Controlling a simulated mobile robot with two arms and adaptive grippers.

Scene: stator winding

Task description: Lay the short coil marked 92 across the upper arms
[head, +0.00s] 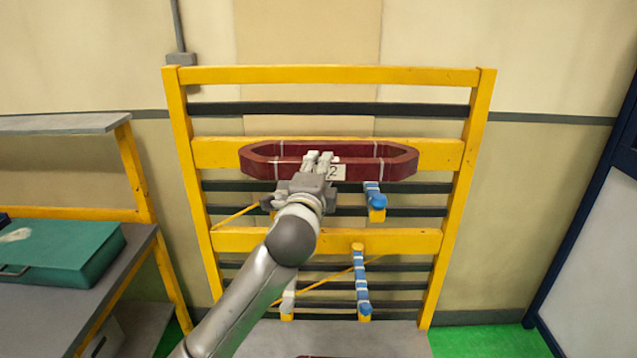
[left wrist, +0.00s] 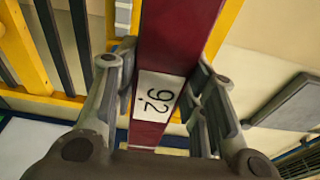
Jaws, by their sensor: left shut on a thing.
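The dark red short coil (head: 400,166), a long ring, is level in front of the yellow rack's upper part. Its white label shows a 2 in the head view, with the rest covered by my gripper; the left wrist view shows the label (left wrist: 155,95) in full, reading 92. My left gripper (head: 318,160) is shut on the coil's near side around its middle, with fingers on both sides of the bar. A blue-wrapped upper arm (head: 375,195) sticks out just below the coil's right part; I cannot tell if they touch. The other upper arm is hidden behind my gripper.
The yellow rack (head: 455,200) stands against the wall. Its lower arms, one blue-wrapped (head: 362,285) and one pale (head: 288,298), stick out below. A bench with a green case (head: 75,252) stands at left. A blue-framed door (head: 580,220) is at right.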

